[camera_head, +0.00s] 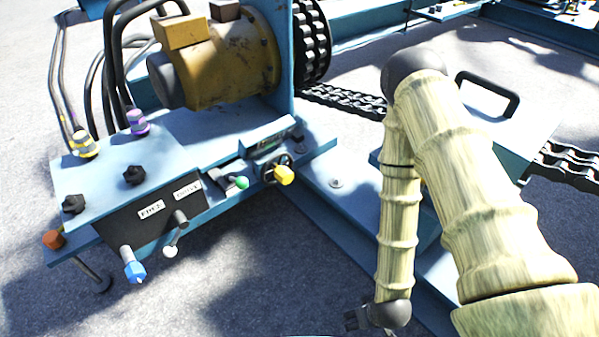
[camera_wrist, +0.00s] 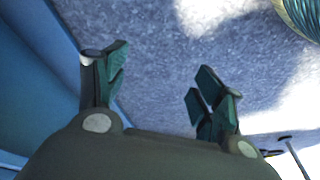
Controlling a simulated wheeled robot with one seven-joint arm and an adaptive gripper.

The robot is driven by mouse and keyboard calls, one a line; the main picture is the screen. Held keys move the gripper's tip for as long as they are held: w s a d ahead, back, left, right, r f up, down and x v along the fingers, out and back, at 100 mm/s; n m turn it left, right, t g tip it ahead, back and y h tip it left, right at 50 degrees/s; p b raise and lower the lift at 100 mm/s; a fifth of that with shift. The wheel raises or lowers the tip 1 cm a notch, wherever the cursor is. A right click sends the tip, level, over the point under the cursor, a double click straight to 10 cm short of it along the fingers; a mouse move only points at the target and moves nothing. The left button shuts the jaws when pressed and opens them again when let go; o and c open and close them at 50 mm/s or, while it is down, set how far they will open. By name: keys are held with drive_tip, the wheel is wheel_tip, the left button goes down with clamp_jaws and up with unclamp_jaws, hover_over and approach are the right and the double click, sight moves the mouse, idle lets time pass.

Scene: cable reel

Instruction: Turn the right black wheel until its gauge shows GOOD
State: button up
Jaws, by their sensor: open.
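Two black star-shaped wheels stand on the blue control box: the right black wheel (camera_head: 134,175) and the left black wheel (camera_head: 73,204). Behind the right one is a purple-banded cylinder (camera_head: 137,122), and behind the left one a yellow-banded cylinder (camera_head: 85,145). I cannot tell which part is the gauge, and no GOOD reading is legible. My gripper (camera_head: 356,320) is low at the bottom of the head view, far right of the box and partly cut off. In the wrist view my gripper (camera_wrist: 160,80) is open and empty, with grey floor beyond its fingers.
The box front has a blue-tipped lever (camera_head: 134,268), a white-tipped lever (camera_head: 170,251) and small labels. A handwheel with a yellow knob (camera_head: 284,175) and a green knob (camera_head: 240,183) sit to the right. A yellow motor (camera_head: 225,60) and cables stand behind. Open floor (camera_head: 280,270) lies in front.

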drive_tip(key=w+a+r+n+t+y, duration=0.1)
drive_tip(key=w+a+n+t, duration=0.1)
drive_tip(key=w, duration=0.6)
drive_tip(key=w+a+n+t+y, duration=0.1)
drive_tip(key=w+a+n+t, duration=0.15)
drive_tip(key=w, duration=0.45)
drive_tip(key=n+t+y, duration=0.7)
drive_tip(key=n+y, duration=0.1)
approach(289, 179)
drive_tip(key=x, duration=0.2)
drive_tip(key=b+x, duration=0.3)
drive_tip(key=x, duration=0.7)
drive_tip(key=shift+f, duration=0.15)
drive_tip(key=c, duration=1.5)
